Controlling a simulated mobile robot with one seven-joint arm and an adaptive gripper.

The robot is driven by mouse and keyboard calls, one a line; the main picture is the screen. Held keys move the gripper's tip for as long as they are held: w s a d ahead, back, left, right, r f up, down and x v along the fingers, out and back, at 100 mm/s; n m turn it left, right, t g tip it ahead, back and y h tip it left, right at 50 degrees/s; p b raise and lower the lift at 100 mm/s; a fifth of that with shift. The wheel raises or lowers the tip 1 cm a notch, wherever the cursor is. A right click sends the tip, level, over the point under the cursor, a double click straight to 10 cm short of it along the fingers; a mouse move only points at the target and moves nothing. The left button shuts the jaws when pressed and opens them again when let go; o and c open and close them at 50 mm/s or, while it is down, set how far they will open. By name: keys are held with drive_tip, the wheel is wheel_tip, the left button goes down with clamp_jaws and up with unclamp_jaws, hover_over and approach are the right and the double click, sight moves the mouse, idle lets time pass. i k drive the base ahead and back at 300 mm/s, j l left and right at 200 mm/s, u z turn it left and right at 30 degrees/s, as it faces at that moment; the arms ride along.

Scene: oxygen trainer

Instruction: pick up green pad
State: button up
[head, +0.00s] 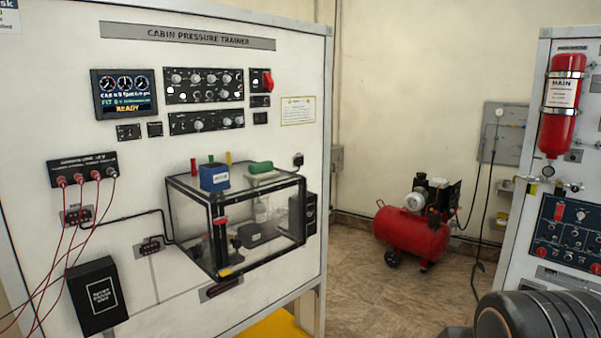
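A small green pad (260,167) lies at the back of the top of a clear box with black edges (215,272). The box is mounted on the front of the white cabin pressure trainer panel (140,75). The pad seems to rest on a pale, flat piece on the box top. A blue block (214,178) sits on the box top to the left of the pad, apart from it. My gripper is not in view. A dark rounded part at the bottom right looks like my own arm; no fingers show.
A black box (97,296) and a terminal block (82,169) with red leads are on the panel's left. A red compressor (404,230) stands on the floor. A second panel with a red cylinder (562,106) is at right. Floor between them looks clear.

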sight(262, 170)
drive_tip(key=i+l+u, duration=0.15)
drive_tip(key=i+u, duration=0.2)
drive_tip(key=i, duration=0.15)
drive_tip(key=i+l+u, duration=0.4)
drive_tip(key=i+j, duration=0.05)
drive_tip(key=i, duration=0.1)
